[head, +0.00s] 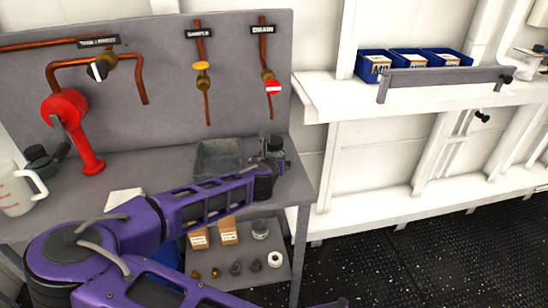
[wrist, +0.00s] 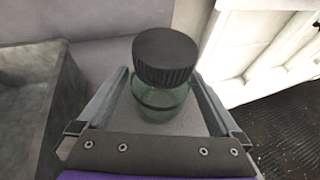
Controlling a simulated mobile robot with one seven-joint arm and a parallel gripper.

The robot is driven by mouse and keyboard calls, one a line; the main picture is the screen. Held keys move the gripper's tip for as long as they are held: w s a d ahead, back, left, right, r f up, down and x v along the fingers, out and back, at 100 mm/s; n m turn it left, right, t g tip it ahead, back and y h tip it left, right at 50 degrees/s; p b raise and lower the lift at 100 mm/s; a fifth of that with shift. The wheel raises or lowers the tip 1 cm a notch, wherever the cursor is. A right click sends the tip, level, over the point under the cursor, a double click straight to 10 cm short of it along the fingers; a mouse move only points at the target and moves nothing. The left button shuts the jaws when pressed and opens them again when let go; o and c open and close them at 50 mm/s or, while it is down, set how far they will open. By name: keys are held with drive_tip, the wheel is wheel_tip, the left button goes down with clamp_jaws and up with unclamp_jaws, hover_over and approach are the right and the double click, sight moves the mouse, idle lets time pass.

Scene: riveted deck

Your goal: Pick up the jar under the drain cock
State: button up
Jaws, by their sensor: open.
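The jar (wrist: 160,100) is greenish glass with a black ribbed lid (wrist: 165,55) and stands upright on the grey bench. In the head view its dark lid (head: 275,141) shows at my gripper, with its body mostly hidden. The drain cock (head: 273,88), with a red and white handle, is on the copper pipe under the DRAIN label, above the jar. My gripper (head: 272,158) is open. In the wrist view its two fingers (wrist: 162,80) lie on either side of the jar; I cannot tell whether either touches it.
A grey tray (head: 218,158) lies left of the jar. The grey back panel (head: 160,100) with pipes and the sample cock (head: 202,76) rises behind. A red pipe fitting (head: 86,150) and a measuring jug (head: 18,192) are further left. The bench's right edge is close by.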

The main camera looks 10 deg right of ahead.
sight(272, 146)
drive_tip(key=c, duration=1.4)
drive_tip(key=shift+r, duration=0.15)
drive_tip(key=shift+r+p, duration=0.3)
drive_tip(key=shift+r, duration=0.4)
wheel_tip(272, 146, up, 2)
drive_tip(key=shift+r+p, duration=0.2)
drive_tip(key=shift+p, duration=0.15)
drive_tip(key=s+a, duration=0.1)
drive_tip(key=s, duration=0.3)
drive_tip(key=s+a, duration=0.2)
drive_tip(key=s, duration=0.3)
drive_tip(key=s+a+p, duration=0.1)
drive_tip(key=s+a, duration=0.1)
drive_tip(key=s, duration=0.3)
drive_tip(key=shift+s+a+f, duration=0.1)
drive_tip(key=shift+a+f, duration=0.1)
drive_tip(key=shift+a, duration=0.05)
drive_tip(key=s+p, duration=0.1)
drive_tip(key=p, duration=0.2)
drive_tip(key=s+a+p, duration=0.1)
drive_tip(key=p, duration=0.2)
drive_tip(key=shift+s+p, duration=0.3)
